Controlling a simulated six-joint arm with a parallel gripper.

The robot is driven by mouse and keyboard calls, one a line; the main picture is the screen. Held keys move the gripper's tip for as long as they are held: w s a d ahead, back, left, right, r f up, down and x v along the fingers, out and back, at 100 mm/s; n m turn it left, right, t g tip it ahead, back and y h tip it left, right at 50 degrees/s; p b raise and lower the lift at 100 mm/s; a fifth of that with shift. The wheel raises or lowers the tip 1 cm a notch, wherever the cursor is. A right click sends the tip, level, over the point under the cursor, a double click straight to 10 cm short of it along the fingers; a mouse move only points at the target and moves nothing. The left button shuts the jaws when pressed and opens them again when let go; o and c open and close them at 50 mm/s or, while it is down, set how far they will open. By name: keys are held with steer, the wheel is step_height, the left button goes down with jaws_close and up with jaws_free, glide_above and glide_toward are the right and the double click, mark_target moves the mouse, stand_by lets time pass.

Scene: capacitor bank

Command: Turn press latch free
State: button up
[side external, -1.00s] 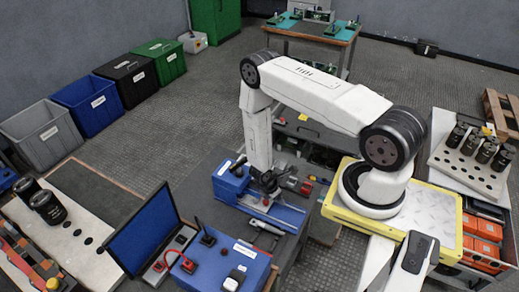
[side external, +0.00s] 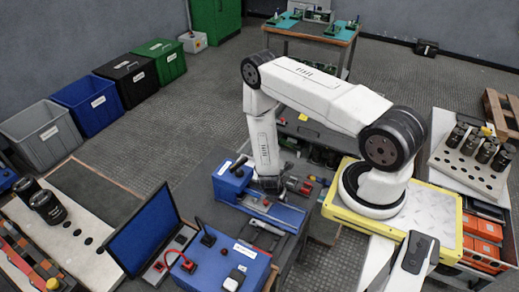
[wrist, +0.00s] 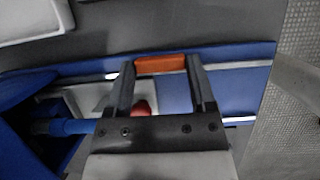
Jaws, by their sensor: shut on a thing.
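The blue press (side external: 229,182) stands on the bench in the side external view, with its long blue bed (side external: 288,214) reaching right. In the wrist view, an orange-red bar (wrist: 160,64), which looks like the press latch, lies crosswise between my fingertips. My gripper (wrist: 161,68) is shut on this bar, one finger at each end. A round red knob (wrist: 141,109) shows between the fingers, partly hidden by the gripper body. In the side external view my gripper (side external: 268,186) is low over the press bed, and the latch there is too small to make out clearly.
Black capacitors sit in a white rack (side external: 462,160) at right and on the left bench (side external: 90,258). Open floor (side external: 225,85) lies behind.

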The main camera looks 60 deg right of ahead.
stand_by(0.4)
steer(key=o, duration=1.2)
steer(key=v, duration=0.8)
step_height(320, 180, up, 15)
steer(key=w+a+m, duration=0.2)
steer(key=w+m, duration=0.1)
steer(key=m, duration=0.5)
steer(key=a+r+m+t+y, duration=0.1)
steer(key=a+r+m+y, duration=0.1)
steer(key=a+r+m, duration=0.3)
steer(key=s+a+r+m+t+y, duration=0.1)
steer(key=a+r+m, duration=0.4)
steer(key=r, duration=0.5)
steer(key=shift+s+a+t+y, duration=0.2)
steer(key=shift+a+t+y, duration=0.15)
steer(key=shift+y, duration=0.35)
